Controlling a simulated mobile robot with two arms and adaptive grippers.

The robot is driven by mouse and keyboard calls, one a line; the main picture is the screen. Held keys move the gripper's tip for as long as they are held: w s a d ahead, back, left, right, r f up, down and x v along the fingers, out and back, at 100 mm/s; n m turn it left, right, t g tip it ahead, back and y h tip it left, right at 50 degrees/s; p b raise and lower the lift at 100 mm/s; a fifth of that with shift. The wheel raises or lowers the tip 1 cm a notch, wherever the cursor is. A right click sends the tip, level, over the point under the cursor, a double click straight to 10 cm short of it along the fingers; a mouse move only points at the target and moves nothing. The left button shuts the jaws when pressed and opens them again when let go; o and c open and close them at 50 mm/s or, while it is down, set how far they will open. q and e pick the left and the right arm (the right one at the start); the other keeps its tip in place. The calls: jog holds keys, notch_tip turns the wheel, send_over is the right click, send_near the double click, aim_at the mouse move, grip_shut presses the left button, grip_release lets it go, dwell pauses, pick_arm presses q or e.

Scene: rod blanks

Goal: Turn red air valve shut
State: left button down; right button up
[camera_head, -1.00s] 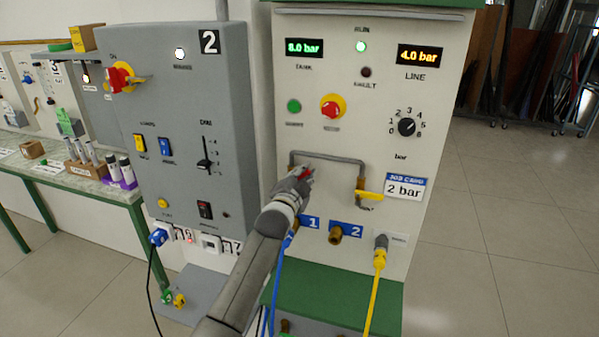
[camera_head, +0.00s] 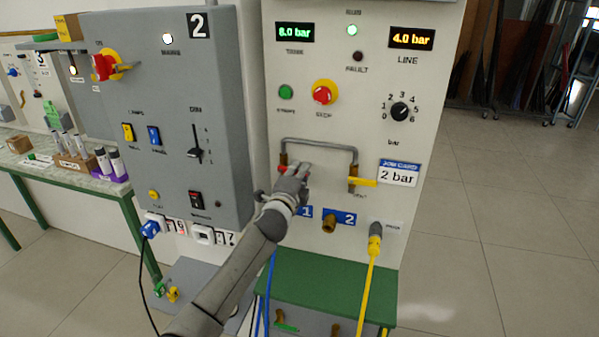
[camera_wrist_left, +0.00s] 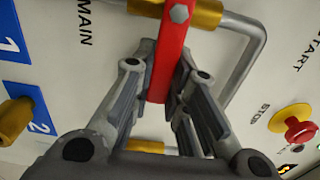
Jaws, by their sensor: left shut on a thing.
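The red valve lever shows in the left wrist view (camera_wrist_left: 170,60), mounted by a bolt on a brass valve body (camera_wrist_left: 200,12) on the grey pipe. It stands crosswise to the pipe. My left gripper (camera_wrist_left: 163,100) is shut on the lever, with its fingers on both sides. In the head view my left gripper (camera_head: 294,175) is at the lower end of the pipe's left leg and hides most of the valve; only a bit of red shows. The pipe (camera_head: 320,143) arches to a yellow-levered valve (camera_head: 362,182) at the right. My right gripper is not in view.
A red stop button (camera_head: 323,95), a pressure knob (camera_head: 399,110) and a job card (camera_head: 398,173) are on the panel. Brass port 2 (camera_head: 329,224) and a yellow hose (camera_head: 371,265) are below. A grey control box (camera_head: 190,110) stands close at the left.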

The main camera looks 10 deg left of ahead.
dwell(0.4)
pick_arm(q)
jog(key=c, duration=1.4)
grip_release()
jog(key=shift+w, duration=0.1)
jog(key=s, duration=1.2)
jog(key=shift+a, duration=0.2)
